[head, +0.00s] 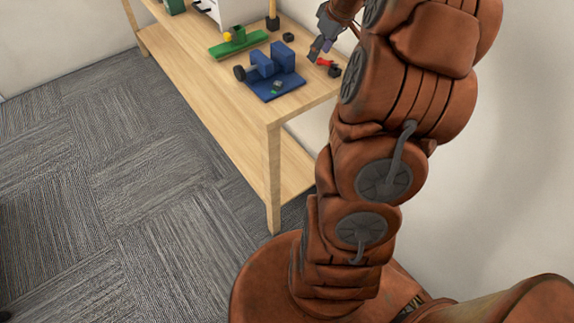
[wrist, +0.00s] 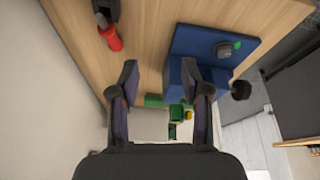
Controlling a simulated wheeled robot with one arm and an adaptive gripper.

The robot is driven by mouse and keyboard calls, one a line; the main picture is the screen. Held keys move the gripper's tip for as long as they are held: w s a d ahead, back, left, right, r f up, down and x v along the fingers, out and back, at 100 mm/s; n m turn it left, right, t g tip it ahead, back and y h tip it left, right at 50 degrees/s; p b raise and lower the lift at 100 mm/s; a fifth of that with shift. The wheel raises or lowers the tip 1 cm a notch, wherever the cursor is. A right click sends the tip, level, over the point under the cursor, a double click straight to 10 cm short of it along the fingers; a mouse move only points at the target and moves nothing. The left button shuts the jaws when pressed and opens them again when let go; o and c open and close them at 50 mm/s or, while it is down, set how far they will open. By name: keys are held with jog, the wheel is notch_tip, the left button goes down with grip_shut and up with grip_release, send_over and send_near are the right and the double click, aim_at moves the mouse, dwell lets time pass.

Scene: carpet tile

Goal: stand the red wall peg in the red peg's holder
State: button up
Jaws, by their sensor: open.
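The red wall peg (head: 324,61) is a small red piece near the right end of the wooden table. It also shows at the upper left of the wrist view (wrist: 113,38), with a dark piece against its upper end. A small black piece (head: 334,71) is close to the peg in the head view; I cannot tell whether it is the red peg's holder. My gripper (head: 318,47) is above the table near the peg. In the wrist view its two fingers (wrist: 160,72) are apart with nothing held between them, and the peg lies outside them to the left.
A blue stand with blocks and a dark knob (head: 275,86) is left of the gripper. A green base with a yellow piece (head: 238,42), a small black block (head: 288,37) and a black-based yellow post (head: 272,22) stand farther back. The table's front edge has bare wood (head: 205,85).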

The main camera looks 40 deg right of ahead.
jog(key=s+a+g, duration=0.1)
jog(key=s+a, duration=0.2)
jog(key=a, duration=0.4)
jog(key=s+a+g+y, duration=0.1)
jog(key=s+a, duration=0.2)
jog(key=a, duration=0.4)
jog(key=s+a+g, duration=0.1)
jog(key=s+a, duration=0.1)
jog(key=a, duration=0.5)
jog(key=s+a+g, duration=0.1)
jog(key=s+a, duration=0.2)
jog(key=s, duration=0.3)
jog(key=s+a+f+m+g, duration=0.1)
jog(key=s+a, duration=0.2)
jog(key=s, duration=0.3)
jog(key=s+a+f+h, duration=0.1)
jog(key=s+a, duration=0.3)
jog(key=s, duration=0.3)
jog(key=shift+f+m+g, duration=0.2)
jog(key=shift+m+g, duration=0.2)
jog(key=shift+o, duration=0.3)
notch_tip(320, 180, up, 6)
jog(key=p, duration=0.5)
jog(key=shift+a+p, duration=0.1)
jog(key=shift+p, duration=0.3)
jog(key=shift+f, duration=0.2)
jog(key=shift+c, duration=0.8)
jog(key=shift+a, duration=0.1)
